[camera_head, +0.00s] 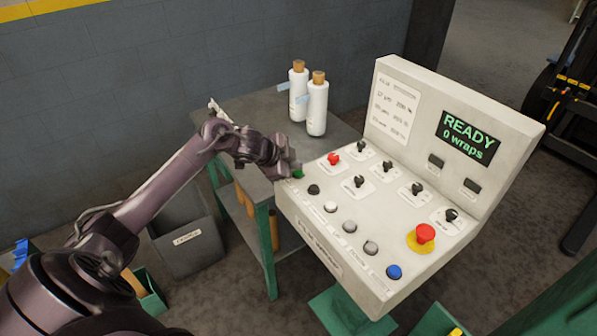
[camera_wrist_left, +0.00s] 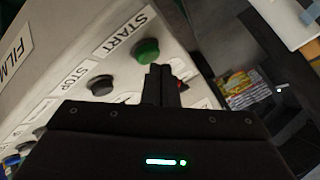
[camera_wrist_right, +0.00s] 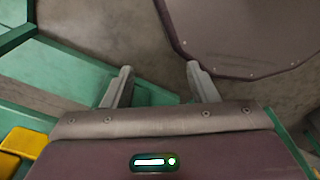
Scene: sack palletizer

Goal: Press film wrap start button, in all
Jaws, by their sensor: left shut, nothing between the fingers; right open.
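The film wrap control panel (camera_head: 330,240) stands at the right in the head view, and its screen (camera_head: 467,136) reads READY, 0 wraps. The green start button (camera_head: 299,174) is at the panel's left end, partly behind my left gripper (camera_head: 294,167). In the left wrist view the green button (camera_wrist_left: 146,50) is labelled START, with a dark STOP button (camera_wrist_left: 100,85) beside it. My left gripper is shut and empty, its fingertips (camera_wrist_left: 160,70) close to the green button; I cannot tell whether they touch. My right gripper (camera_wrist_right: 160,70) is open and empty, low above the floor.
A red emergency button (camera_head: 425,233), a blue button (camera_head: 394,271) and several black knobs are on the panel. Two white bottles (camera_head: 317,108) stand on a grey table (camera_head: 250,108) behind. A grey bin (camera_head: 188,245) is below at the left.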

